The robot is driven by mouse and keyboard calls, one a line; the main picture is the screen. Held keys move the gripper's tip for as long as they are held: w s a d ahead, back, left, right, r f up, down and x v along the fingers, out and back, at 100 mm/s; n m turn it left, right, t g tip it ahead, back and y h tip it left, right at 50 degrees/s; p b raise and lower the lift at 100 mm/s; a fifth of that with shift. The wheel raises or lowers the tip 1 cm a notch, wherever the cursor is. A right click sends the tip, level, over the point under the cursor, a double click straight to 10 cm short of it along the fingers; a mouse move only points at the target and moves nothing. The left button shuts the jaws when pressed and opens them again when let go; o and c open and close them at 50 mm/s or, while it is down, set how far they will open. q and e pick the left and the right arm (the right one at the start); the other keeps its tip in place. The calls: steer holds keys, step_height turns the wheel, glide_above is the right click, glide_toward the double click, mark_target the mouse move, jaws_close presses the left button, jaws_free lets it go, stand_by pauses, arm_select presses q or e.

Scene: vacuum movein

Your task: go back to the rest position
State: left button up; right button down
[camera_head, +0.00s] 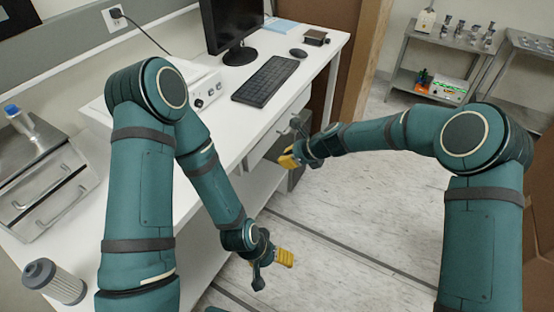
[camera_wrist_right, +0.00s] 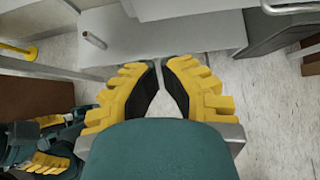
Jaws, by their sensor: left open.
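My left gripper (camera_head: 285,258), with yellow fingers, hangs over the floor in front of the bench. It is open and holds nothing that I can see. My right gripper (camera_head: 289,159) is farther back, beside the bench front below the keyboard. In the right wrist view its two yellow fingers (camera_wrist_right: 162,64) lean in towards each other, with a narrow empty gap between the tips. Both arms are bent and stretched forward.
The white bench (camera_head: 325,48) carries a monitor (camera_head: 232,22), a keyboard (camera_head: 266,80) and a white instrument (camera_head: 200,82). A grey ribbed cylinder (camera_head: 54,281) stands lower left. A metal cart (camera_head: 450,40) stands at the back right. The floor (camera_head: 375,190) between the arms is clear.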

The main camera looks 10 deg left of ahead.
steer(key=shift+s+d+r, duration=0.1)
steer(key=shift+d+r, duration=0.25)
steer(key=shift+d, duration=0.05)
steer(key=s+d+f+n+h, duration=0.2)
steer(key=s+d+f+n, duration=0.5)
steer(key=s, duration=0.6)
steer(key=s+d+f+n+h, duration=0.2)
steer(key=s+d+f+n, duration=0.5)
steer(key=s+d+n, duration=0.5)
steer(key=s+d, duration=0.1)
steer(key=d, duration=0.1)
steer(key=shift+d+g+h, duration=0.3)
steer(key=shift+h, duration=0.1)
